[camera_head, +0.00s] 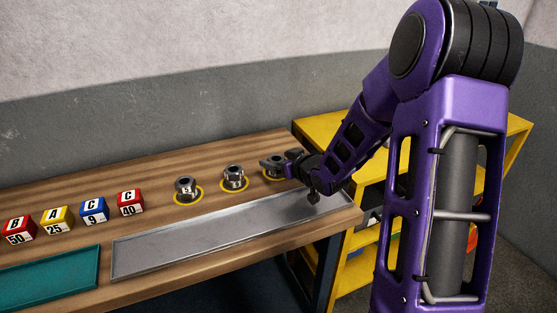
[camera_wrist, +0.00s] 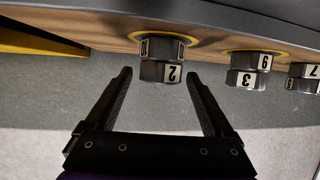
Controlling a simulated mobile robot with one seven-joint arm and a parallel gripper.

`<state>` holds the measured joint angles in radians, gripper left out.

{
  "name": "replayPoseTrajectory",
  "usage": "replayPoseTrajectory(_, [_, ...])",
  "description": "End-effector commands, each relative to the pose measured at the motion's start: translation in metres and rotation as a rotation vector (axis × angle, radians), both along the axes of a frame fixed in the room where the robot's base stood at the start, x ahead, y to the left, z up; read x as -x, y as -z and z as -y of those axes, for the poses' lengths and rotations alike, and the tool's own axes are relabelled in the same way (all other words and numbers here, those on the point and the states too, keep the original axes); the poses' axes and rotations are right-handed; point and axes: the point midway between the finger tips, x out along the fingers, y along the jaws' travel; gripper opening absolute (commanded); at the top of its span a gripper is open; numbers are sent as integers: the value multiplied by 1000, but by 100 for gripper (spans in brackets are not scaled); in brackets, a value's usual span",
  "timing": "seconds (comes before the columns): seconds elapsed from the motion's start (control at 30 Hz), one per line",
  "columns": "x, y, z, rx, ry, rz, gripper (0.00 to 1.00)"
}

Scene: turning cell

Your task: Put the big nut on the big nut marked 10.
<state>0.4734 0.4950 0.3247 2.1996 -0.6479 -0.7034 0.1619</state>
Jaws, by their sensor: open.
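In the head view this stack (camera_head: 271,166) is at the right end of the row, partly hidden by my gripper (camera_head: 282,160). In the wrist view my gripper (camera_wrist: 159,76) is open.
Two other nut stacks (camera_head: 234,177) (camera_head: 187,189) stand in yellow rings to the left. A long grey metal tray (camera_head: 225,232) lies in front, with a teal tray (camera_head: 50,283) beside it. Several coloured lettered blocks (camera_head: 94,210) line the left. A yellow shelf (camera_head: 320,133) stands right.

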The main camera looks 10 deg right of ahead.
Motion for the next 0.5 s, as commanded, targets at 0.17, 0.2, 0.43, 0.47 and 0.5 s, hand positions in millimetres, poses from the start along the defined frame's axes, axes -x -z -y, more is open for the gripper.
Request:
replayPoseTrajectory(0.17, [7, -8, 3, 2, 1, 1, 87])
replayPoseTrajectory(0.2, [13, -10, 5, 3, 1, 0, 87])
replayPoseTrajectory(0.43, [57, -30, 20, 2, 2, 1, 87])
replayPoseTrajectory(0.47, [62, -33, 22, 3, 3, 1, 87])
replayPoseTrajectory(0.5, [69, -36, 25, 2, 3, 1, 87])
